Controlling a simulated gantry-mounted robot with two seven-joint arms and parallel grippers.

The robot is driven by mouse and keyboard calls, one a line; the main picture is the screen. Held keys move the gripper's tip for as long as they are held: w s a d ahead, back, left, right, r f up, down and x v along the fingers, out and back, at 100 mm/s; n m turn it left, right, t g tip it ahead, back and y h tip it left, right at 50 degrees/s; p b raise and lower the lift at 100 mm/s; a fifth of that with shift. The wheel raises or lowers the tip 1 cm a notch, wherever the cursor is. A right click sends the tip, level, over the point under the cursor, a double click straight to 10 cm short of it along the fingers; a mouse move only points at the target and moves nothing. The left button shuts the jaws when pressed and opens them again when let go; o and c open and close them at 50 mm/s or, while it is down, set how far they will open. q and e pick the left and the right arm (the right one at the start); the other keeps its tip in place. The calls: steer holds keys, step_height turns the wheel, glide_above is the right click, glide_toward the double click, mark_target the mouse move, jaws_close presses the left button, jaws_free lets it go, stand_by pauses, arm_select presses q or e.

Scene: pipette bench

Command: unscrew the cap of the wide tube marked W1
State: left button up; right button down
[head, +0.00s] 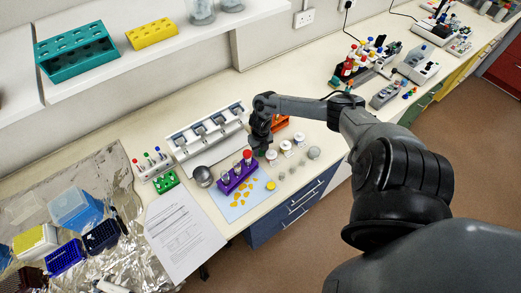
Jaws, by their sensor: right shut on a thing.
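A purple rack (232,184) stands on a light blue mat, with several tubes upright in it. A wide red cap (247,154) shows at the rack's far right end, on top of a tube. My right gripper (257,152) points down at this cap from its right side and appears shut on it. The fingertips are small and dark here, and their exact contact is hard to see. The W1 marking is too small to read. My left gripper is not in view.
Several white-lidded jars (285,146) stand right of the rack, with an orange rack (280,123) behind. A pipette stand (207,135) is at the back. A steel bowl (203,176) and green rack (166,182) are at left. Yellow pieces (241,203) lie on the mat.

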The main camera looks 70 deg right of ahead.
steer(key=c, duration=0.8)
jaws_free()
steer(key=shift+o, duration=0.2)
steer(key=shift+r, duration=0.1)
